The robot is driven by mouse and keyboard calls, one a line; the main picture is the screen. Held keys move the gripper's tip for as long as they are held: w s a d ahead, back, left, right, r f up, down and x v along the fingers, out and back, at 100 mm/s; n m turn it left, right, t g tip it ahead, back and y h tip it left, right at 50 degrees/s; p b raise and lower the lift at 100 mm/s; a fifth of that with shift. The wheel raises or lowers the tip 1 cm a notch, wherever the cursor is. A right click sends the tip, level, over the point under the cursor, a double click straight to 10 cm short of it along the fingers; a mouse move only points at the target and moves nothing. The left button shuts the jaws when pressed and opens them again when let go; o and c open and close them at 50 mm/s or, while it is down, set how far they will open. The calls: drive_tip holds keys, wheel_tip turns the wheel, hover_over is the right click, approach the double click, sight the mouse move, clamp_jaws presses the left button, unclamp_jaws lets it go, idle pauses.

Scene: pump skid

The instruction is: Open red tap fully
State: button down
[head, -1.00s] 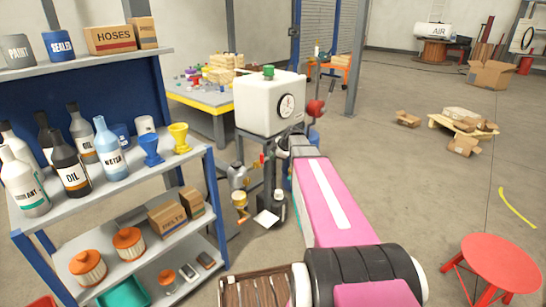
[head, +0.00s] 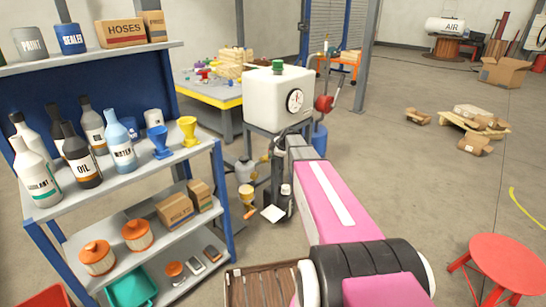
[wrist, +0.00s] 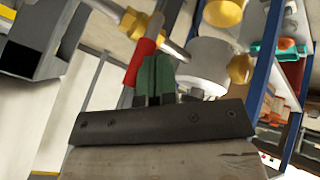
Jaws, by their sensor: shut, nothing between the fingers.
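The red tap handle (wrist: 141,62) shows in the wrist view as a red lever on a pipe with a yellow fitting (wrist: 132,20). My gripper (wrist: 158,62) has its green fingers together, with nothing between them. The fingers are right beside the red handle, on its right in the picture; I cannot tell whether they touch it. In the head view the white tank (head: 278,98) with a green cap and a gauge stands beyond my arm. My gripper and the red handle are not clearly visible there.
A blue and grey shelf (head: 215,160) with bottles, funnels and boxes stands at the left. A red stool (head: 500,262) is at the right. A white cylinder with a yellow end (wrist: 198,66) is close to the fingers.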

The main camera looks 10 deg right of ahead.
drive_tip(key=shift+w+d+m+g+y, duration=0.3)
drive_tip(key=shift+w+d+g+y, duration=0.1)
drive_tip(key=shift+y, duration=0.2)
idle(0.4)
drive_tip(key=w+d+f+m+g+y, duration=0.3)
drive_tip(key=d+y, duration=0.2)
drive_tip(key=y, duration=0.2)
drive_tip(key=shift+w+f, duration=0.25)
drive_tip(key=shift+f, duration=0.15)
idle(0.5)
drive_tip(key=shift+g, duration=0.3)
drive_tip(key=shift+s+a+f, duration=0.1)
drive_tip(key=shift+s+a, duration=0.4)
drive_tip(key=shift+a, duration=0.1)
